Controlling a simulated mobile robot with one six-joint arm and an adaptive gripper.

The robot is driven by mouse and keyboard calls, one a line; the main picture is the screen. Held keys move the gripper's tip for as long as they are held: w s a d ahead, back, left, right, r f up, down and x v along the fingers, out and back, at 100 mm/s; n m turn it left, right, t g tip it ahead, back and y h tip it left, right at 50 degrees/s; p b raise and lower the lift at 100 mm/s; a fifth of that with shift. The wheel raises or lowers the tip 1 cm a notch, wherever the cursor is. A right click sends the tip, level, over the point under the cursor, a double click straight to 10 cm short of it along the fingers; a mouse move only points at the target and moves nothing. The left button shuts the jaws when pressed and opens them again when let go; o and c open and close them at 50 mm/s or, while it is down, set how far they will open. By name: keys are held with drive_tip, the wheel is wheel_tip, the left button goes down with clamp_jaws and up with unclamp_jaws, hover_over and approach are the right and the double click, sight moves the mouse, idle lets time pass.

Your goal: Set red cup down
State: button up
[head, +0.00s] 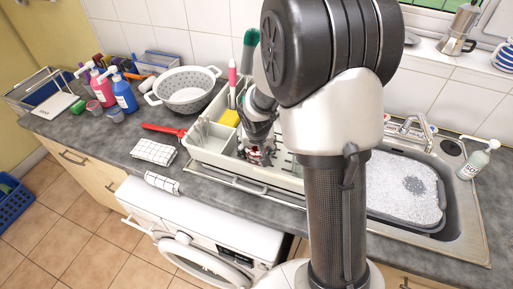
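My gripper (257,147) points down into the white dish rack (207,157) on the counter, left of my arm's column. A small cup with red on it (255,151) shows between and just below the fingers, low in the rack. The fingers are around or right at it. The view is too small to tell whether they grip it, or whether the cup touches the rack floor. Part of the cup is hidden by the fingers.
The rack also holds a yellow sponge (230,118) and a pink brush (232,76). A grey colander (185,89) and a red-handled utensil (164,130) lie to the left. The foamy sink (402,186) is at right, with a soap bottle (477,160) beside it.

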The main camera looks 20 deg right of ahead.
drive_tip(key=o, duration=0.4)
drive_tip(key=shift+c, duration=0.2)
drive_tip(key=shift+r, duration=0.1)
drive_tip(key=shift+r+p, duration=0.2)
drive_tip(key=shift+p, duration=0.15)
drive_tip(key=p+v, duration=0.3)
drive_tip(key=v, duration=0.8)
drive_tip(key=shift+s+a+r+p, duration=0.1)
drive_tip(key=shift+s+r+p, duration=0.15)
drive_tip(key=shift+p, duration=0.05)
drive_tip(key=s+a+r+n, duration=0.1)
drive_tip(key=s+a+r, duration=0.1)
drive_tip(key=s+r, duration=0.2)
drive_tip(key=s+a+r+n+y, duration=0.1)
drive_tip(key=s+a+r+n, duration=0.1)
drive_tip(key=s, duration=0.9)
drive_tip(key=s+a+r+n, duration=0.1)
drive_tip(key=s+a+r, duration=0.3)
drive_tip(key=s+r, duration=0.2)
drive_tip(key=shift+s+r+n+t+y, duration=0.3)
drive_tip(key=shift+s+r, duration=0.05)
drive_tip(key=shift+s, duration=0.6)
drive_tip(key=shift+f+b, duration=0.5)
drive_tip(key=shift+f, duration=0.05)
